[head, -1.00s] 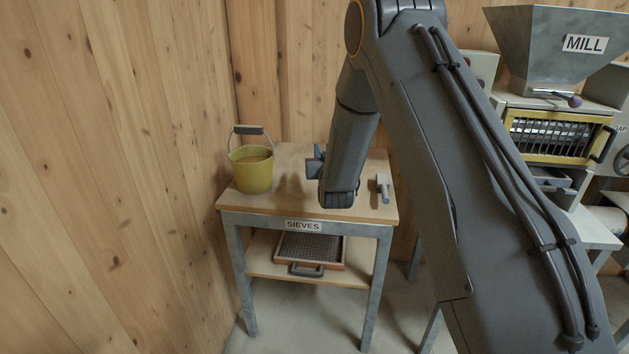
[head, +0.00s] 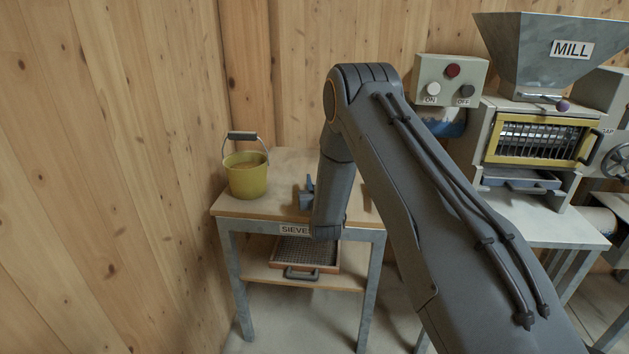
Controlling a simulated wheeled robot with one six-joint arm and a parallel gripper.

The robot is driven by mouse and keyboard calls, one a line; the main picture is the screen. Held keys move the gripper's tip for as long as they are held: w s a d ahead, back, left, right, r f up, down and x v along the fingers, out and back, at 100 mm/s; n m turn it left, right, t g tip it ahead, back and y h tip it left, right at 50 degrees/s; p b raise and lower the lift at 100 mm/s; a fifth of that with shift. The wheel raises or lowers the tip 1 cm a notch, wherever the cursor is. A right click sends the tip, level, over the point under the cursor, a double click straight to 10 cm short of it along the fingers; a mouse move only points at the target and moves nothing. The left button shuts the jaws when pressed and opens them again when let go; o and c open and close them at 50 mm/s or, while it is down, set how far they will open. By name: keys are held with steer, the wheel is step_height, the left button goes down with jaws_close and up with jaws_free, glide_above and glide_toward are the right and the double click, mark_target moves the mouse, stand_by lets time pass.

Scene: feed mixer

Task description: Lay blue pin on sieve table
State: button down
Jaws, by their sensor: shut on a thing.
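The sieve table (head: 282,160) stands against the wooden wall, left of centre, with a light wooden top and grey metal legs. Its front label is partly covered by my arm. I cannot tell the height above the top.
A yellow bucket (head: 245,176) with a raised handle stands at the table's left. A sieve (head: 304,255) lies on the lower shelf. The mill (head: 548,60) and a button box (head: 449,80) stand right. The table's back middle looks clear.

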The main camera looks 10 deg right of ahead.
steer(key=shift+f, duration=0.15)
steer(key=c, duration=1.5)
jaws_free()
steer(key=shift+c, duration=0.2)
